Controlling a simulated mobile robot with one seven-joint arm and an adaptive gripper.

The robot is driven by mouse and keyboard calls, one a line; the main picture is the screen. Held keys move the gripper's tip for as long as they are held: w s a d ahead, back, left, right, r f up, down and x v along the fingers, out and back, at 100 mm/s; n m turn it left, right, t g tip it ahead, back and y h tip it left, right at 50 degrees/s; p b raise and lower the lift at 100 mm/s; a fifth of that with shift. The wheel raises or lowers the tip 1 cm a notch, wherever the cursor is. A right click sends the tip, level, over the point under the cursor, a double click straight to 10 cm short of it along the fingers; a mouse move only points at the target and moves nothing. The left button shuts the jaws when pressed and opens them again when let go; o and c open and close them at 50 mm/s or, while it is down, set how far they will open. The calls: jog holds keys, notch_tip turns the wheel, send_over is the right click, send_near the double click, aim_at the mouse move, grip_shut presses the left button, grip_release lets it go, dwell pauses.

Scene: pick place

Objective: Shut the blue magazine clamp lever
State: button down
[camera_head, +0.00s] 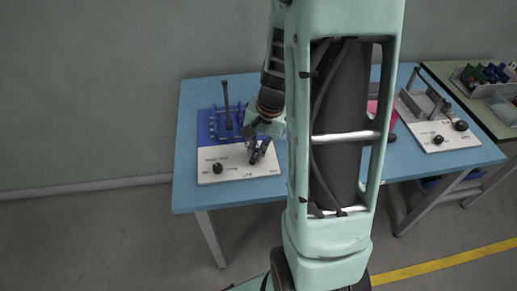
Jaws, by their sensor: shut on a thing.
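The blue magazine fixture (204,128) stands on the left part of the blue table, with a white front plate (210,168) carrying a black knob (217,168). A dark upright bar (227,108) rises from the fixture; I cannot tell whether it is the clamp lever. My gripper (260,155) points down over the right side of the fixture, right of the bar. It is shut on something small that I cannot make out. My arm hides the area just to the right.
A second fixture (432,112), grey and white with black knobs, stands on the right of the blue table (192,192). A pink thing (372,108) shows partly behind my arm. Trays of parts (485,78) lie on a side table at the far right.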

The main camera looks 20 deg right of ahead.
aim_at(260, 166)
jog(key=shift+s+a+f+m+p, duration=0.15)
jog(key=shift+a+m+p, duration=0.25)
jog(key=shift+m, duration=0.6)
jog(key=shift+a, duration=0.15)
jog(key=c, duration=2)
grip_release()
jog(key=shift+r, duration=0.35)
jog(key=r, duration=0.3)
jog(key=s+d+r, duration=0.1)
jog(key=r, duration=0.7)
jog(key=shift+s+d+r, duration=0.15)
jog(key=shift+s+d, duration=0.1)
jog(key=shift+s, duration=0.05)
